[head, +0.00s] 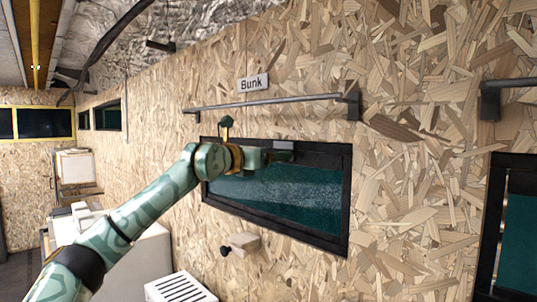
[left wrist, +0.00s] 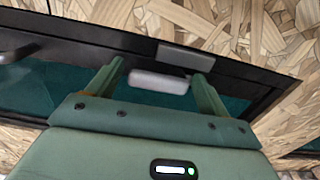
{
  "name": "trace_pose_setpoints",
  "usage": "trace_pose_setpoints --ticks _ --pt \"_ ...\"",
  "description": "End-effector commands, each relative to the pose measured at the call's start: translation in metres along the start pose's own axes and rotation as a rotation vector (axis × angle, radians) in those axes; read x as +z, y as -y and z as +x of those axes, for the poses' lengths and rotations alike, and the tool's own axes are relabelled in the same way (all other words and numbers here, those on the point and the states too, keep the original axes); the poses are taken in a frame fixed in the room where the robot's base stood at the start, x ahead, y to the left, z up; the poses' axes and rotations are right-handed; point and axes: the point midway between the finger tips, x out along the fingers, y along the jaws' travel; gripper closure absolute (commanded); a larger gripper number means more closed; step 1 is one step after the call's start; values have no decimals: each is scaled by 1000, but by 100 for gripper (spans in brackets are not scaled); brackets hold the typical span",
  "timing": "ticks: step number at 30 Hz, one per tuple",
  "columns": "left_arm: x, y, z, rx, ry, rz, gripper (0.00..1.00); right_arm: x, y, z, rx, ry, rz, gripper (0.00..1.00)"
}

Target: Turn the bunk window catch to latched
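The bunk window (head: 290,195) is a dark-framed pane under a "Bunk" sign (head: 253,83). Its catch (head: 284,145) is at the top of the frame, partly hidden by my left gripper (head: 280,156). In the left wrist view the catch shows as a grey plate (left wrist: 185,57) on the frame and a grey lever (left wrist: 158,82) lying roughly along the frame. My left gripper (left wrist: 160,77) is open, with one finger near each end of the lever. Contact with the lever cannot be told. My right gripper is not in view.
A grey rail (head: 265,103) runs above the window, close over my left arm. A small wooden block with a dark knob (head: 241,244) is on the wall below. Another dark-framed window (head: 515,240) is at the right. A white slatted box (head: 180,289) stands below.

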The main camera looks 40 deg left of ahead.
Motion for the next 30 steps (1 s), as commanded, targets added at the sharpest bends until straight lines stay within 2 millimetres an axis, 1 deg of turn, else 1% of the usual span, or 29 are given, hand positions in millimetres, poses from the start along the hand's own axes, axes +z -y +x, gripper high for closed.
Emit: trace_pose_setpoints --ticks 1,2,3,11,17,23,30 --pt "0 0 0 0 0 0 36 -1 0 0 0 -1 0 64" --pt "0 0 0 0 0 0 44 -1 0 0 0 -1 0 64" --pt "0 0 0 0 0 0 55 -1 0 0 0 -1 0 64" --pt "-1 0 0 0 0 -12 55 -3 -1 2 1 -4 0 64" --pt "-4 0 0 0 2 -77 55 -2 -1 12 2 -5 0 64" --pt "-8 -2 0 -1 3 -218 55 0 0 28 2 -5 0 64" --pt "-14 -2 0 0 3 -441 55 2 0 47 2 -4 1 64"
